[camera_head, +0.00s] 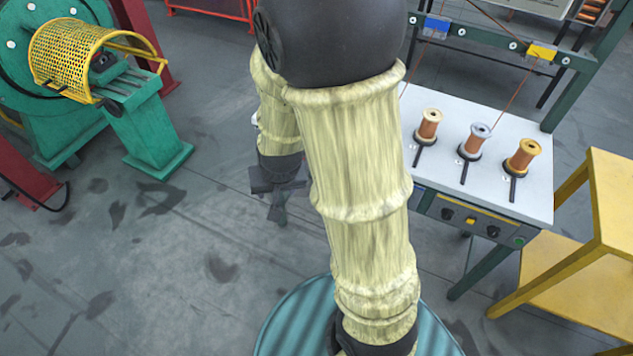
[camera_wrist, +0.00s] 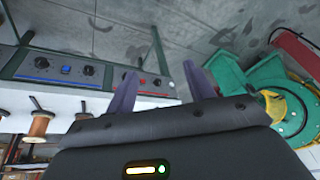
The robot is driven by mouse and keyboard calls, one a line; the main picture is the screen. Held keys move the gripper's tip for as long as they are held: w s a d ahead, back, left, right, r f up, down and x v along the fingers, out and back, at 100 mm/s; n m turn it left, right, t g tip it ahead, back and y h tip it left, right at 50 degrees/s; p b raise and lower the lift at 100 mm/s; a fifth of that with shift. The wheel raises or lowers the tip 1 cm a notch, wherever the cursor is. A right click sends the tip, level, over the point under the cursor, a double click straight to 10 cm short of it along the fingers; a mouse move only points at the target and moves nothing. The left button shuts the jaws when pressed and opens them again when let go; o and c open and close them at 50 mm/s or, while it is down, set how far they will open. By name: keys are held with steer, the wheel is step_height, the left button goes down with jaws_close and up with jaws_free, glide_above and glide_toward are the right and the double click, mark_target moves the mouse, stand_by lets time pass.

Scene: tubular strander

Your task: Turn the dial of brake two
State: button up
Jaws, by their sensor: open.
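The control panel with black dials runs along the front of the white bench (camera_head: 535,195). In the head view two black dials (camera_head: 446,213) (camera_head: 493,231) flank a yellow plate, and my arm hides the panel's left part. In the wrist view two dials (camera_wrist: 41,62) (camera_wrist: 87,70) flank a blue plate (camera_wrist: 65,69). Another dial (camera_wrist: 143,80) shows between my fingers, near a red button. I cannot read which is brake two. My gripper (camera_head: 277,208) is open and empty, left of the bench and apart from it. Its fingers also show in the wrist view (camera_wrist: 160,86).
Copper and grey spools (camera_head: 428,124) stand on the bench, some of them also in the wrist view (camera_wrist: 40,124). A yellow stand (camera_head: 600,190) is at the right. A green machine with a yellow mesh guard (camera_head: 75,60) stands at the left. Floor between is clear.

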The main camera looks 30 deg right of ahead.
steer(key=w+d+f+m+t+h+b, duration=0.1)
steer(key=w+d+f+t+h+b, duration=0.1)
steer(key=f+b, duration=0.5)
steer(key=w+d+f+m+t+h+b, duration=0.2)
steer(key=f+h+b, duration=0.5)
steer(key=f, duration=0.4)
steer(key=w+d+f+m+t+h+b, duration=0.1)
steer(key=w+d+f+t+h+b, duration=0.1)
steer(key=f+b, duration=0.6)
steer(key=w+f+t+h, duration=0.1)
steer(key=w+h, duration=0.1)
steer(key=w, duration=0.1)
steer(key=shift+d+f+m+t+h+b, duration=0.25)
steer(key=shift+f+m+t+h+b, duration=0.05)
steer(key=shift+m+t, duration=0.1)
steer(key=b+x, duration=0.2)
steer(key=x, duration=1.5)
steer(key=shift+d, duration=0.2)
steer(key=shift+w, duration=0.15)
steer(key=c, duration=1)
